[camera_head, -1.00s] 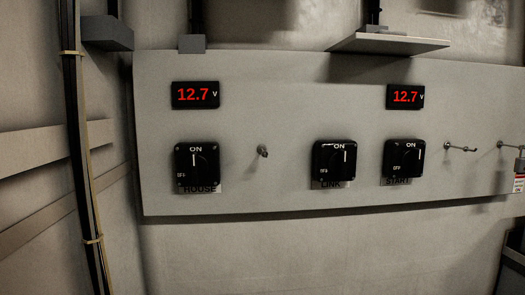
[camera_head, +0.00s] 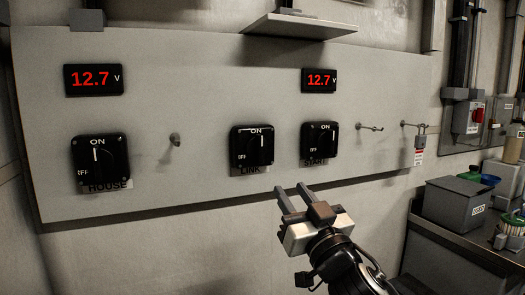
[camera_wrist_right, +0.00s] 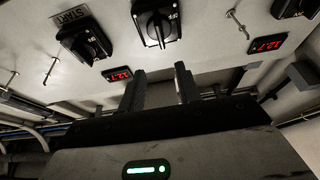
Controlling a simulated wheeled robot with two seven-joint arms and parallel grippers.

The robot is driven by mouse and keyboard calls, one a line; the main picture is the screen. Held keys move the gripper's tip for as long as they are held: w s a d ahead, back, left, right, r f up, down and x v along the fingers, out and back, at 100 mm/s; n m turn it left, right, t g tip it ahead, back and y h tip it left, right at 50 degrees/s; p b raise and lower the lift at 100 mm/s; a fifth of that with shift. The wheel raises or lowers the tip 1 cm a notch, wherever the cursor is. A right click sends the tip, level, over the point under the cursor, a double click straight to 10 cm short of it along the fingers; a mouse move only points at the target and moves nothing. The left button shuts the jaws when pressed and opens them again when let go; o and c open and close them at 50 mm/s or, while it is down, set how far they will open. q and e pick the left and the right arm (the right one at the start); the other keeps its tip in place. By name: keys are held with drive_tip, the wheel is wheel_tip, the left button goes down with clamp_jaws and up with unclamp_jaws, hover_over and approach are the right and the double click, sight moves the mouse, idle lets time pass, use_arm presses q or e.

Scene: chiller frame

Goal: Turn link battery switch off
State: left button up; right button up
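The link battery switch (camera_head: 252,150) is a black square rotary switch on the grey panel (camera_head: 210,190), with a LINK label under it. Its pointer is upright at ON; it also shows upside down at the top of the right wrist view (camera_wrist_right: 158,24). My right gripper (camera_head: 291,188) is open and empty, below and to the right of the link switch in the head view, apart from it. Its two fingers (camera_wrist_right: 160,85) point toward the panel in the wrist view. My left gripper is not in view.
The house switch (camera_head: 100,162) stands left and the start switch (camera_head: 319,144) close on the right, both pointing to ON. Red displays (camera_head: 93,79) read 12.7 V. Hooks (camera_head: 369,127) and a padlock (camera_head: 420,140) are further right. A shelf (camera_head: 298,26) juts out above.

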sight(262, 141)
drive_tip(key=x, duration=0.5)
drive_tip(key=r+x, duration=0.1)
drive_tip(key=x, duration=1)
drive_tip(key=shift+r+p, duration=0.35)
clamp_jaws()
